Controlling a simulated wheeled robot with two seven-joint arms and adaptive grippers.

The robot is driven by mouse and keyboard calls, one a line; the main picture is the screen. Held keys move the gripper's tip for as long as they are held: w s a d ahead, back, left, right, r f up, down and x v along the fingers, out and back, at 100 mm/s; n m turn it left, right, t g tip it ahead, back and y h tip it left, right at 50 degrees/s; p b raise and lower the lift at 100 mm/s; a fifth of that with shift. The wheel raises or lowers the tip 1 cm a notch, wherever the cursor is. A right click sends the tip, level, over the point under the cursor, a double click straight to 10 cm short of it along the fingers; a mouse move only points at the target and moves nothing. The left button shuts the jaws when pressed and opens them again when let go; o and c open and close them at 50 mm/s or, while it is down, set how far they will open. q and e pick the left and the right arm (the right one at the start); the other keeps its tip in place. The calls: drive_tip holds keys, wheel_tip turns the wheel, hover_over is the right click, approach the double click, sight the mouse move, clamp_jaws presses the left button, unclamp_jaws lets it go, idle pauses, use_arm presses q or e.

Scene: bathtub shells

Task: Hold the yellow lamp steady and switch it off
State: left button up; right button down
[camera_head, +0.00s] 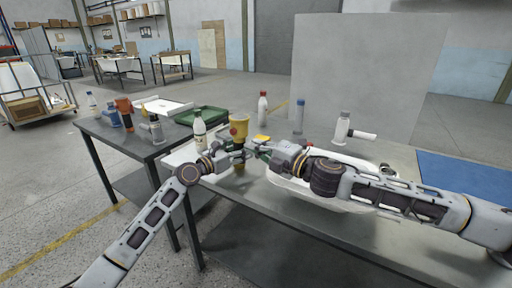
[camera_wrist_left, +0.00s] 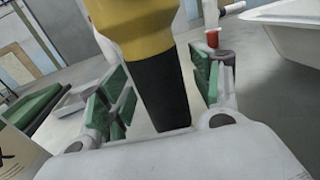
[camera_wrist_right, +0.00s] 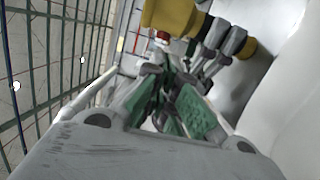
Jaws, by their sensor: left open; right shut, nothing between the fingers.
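The yellow lamp (camera_head: 239,125) stands upright at the table's left part, with a yellow head and a black handle (camera_wrist_left: 160,85). My left gripper (camera_head: 241,152) is open, with its green-padded fingers on either side of the handle in the left wrist view (camera_wrist_left: 160,92). My right gripper (camera_head: 262,150) is shut and empty just right of the lamp. In the right wrist view its fingertips (camera_wrist_right: 165,85) are close below a red button (camera_wrist_right: 162,36) by the yellow lamp head (camera_wrist_right: 175,17). The left gripper partly hides the lamp there.
A white basin (camera_head: 360,172) lies under my right forearm. A white bottle (camera_head: 199,130) stands left of the lamp, and a green tray (camera_head: 203,115) is behind it. A red-capped bottle (camera_head: 263,107) and a grey-blue bottle (camera_head: 299,117) stand farther back. A blue mat (camera_head: 465,178) lies right.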

use_arm(q)
drive_tip(key=shift+s+a, duration=0.1)
drive_tip(key=shift+v, duration=5.85)
drive_tip(key=shift+s, duration=0.1)
